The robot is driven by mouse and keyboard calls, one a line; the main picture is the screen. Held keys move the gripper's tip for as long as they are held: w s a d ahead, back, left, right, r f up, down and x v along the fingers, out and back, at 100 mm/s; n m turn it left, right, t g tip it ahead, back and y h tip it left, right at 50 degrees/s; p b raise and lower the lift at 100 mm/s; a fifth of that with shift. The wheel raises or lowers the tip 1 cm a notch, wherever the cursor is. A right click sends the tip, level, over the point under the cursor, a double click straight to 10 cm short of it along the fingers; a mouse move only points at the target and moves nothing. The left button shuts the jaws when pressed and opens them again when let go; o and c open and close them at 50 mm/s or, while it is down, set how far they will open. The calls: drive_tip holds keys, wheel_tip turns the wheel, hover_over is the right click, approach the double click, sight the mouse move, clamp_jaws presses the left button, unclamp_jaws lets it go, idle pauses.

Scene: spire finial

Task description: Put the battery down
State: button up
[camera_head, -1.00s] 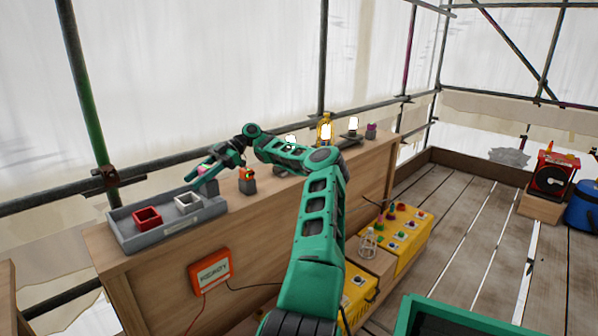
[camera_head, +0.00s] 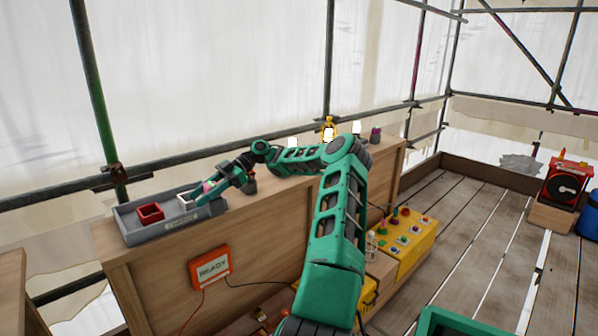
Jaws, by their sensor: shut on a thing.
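My gripper (camera_head: 204,193) reaches down and left at the right end of a grey tray (camera_head: 150,236) on the wooden bench. It is shut on a small battery with a pinkish part (camera_head: 209,186), mostly hidden by the fingers. The tray holds a red square holder (camera_head: 150,212) and a white square holder (camera_head: 184,200). The gripper is just right of the white holder. I cannot tell whether the battery touches the tray.
A grey block (camera_head: 251,186) stands behind my wrist, partly hidden. A purple-topped block (camera_head: 375,135) and a yellow lamp (camera_head: 328,129) stand farther right on the bench (camera_head: 150,270). An orange box reading READY (camera_head: 210,267) hangs on its front.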

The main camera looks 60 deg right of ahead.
drive_tip(key=a+f+m+t, duration=0.1)
drive_tip(key=a+f, duration=0.4)
drive_tip(key=a, duration=0.4)
drive_tip(key=a+f+m+t+h, duration=0.1)
drive_tip(key=a+f, duration=0.5)
drive_tip(key=a, duration=0.4)
drive_tip(key=s+a+f+m+t, duration=0.1)
drive_tip(key=a+f, duration=0.5)
drive_tip(key=a, duration=0.3)
drive_tip(key=shift+a+t+h, duration=0.3)
drive_tip(key=shift+h, duration=0.1)
drive_tip(key=shift+s, duration=0.1)
drive_tip(key=shift+a+f, duration=0.15)
drive_tip(key=shift+f, duration=0.1)
drive_tip(key=shift+f, duration=0.1)
drive_tip(key=shift+r, duration=0.3)
